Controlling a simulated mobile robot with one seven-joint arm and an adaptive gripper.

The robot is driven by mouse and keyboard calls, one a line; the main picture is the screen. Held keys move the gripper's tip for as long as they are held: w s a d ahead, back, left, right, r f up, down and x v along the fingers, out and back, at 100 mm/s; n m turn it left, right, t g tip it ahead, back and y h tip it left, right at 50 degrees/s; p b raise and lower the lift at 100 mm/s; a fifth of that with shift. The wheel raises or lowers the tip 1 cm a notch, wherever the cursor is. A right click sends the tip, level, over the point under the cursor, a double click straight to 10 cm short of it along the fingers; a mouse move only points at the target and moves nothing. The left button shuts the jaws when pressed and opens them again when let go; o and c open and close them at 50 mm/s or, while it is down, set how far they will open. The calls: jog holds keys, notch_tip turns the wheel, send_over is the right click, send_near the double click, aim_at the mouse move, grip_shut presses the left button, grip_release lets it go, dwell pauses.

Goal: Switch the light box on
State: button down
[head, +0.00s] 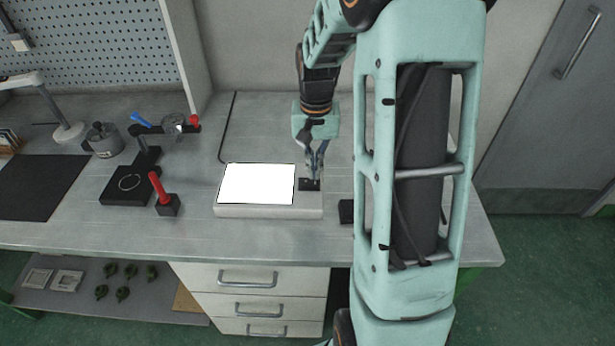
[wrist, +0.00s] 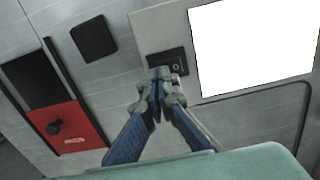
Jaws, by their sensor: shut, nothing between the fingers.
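The light box (head: 235,211) lies on the bench in the head view, a flat pale box with a bright white panel (head: 257,184). The panel is glowing white in the wrist view (wrist: 253,45) too. A small black rocker switch (wrist: 177,67) sits on the box beside the panel; it also shows in the head view (head: 304,186). My gripper (head: 316,178) is shut and empty, pointing down at the switch. In the wrist view the fingertips (wrist: 161,75) are right at the switch's near edge and hide part of it. I cannot tell if they touch it.
A black block (head: 346,211) lies right of the box; the wrist view also shows a red-and-black device (wrist: 62,125). A black clamp stand with a red handle (head: 158,187) stands to the left. A black cord runs behind the box. Bench space between box and stand is clear.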

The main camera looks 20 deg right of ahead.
jog(key=shift+r+p, duration=1.65)
jog(key=shift+r, duration=0.85)
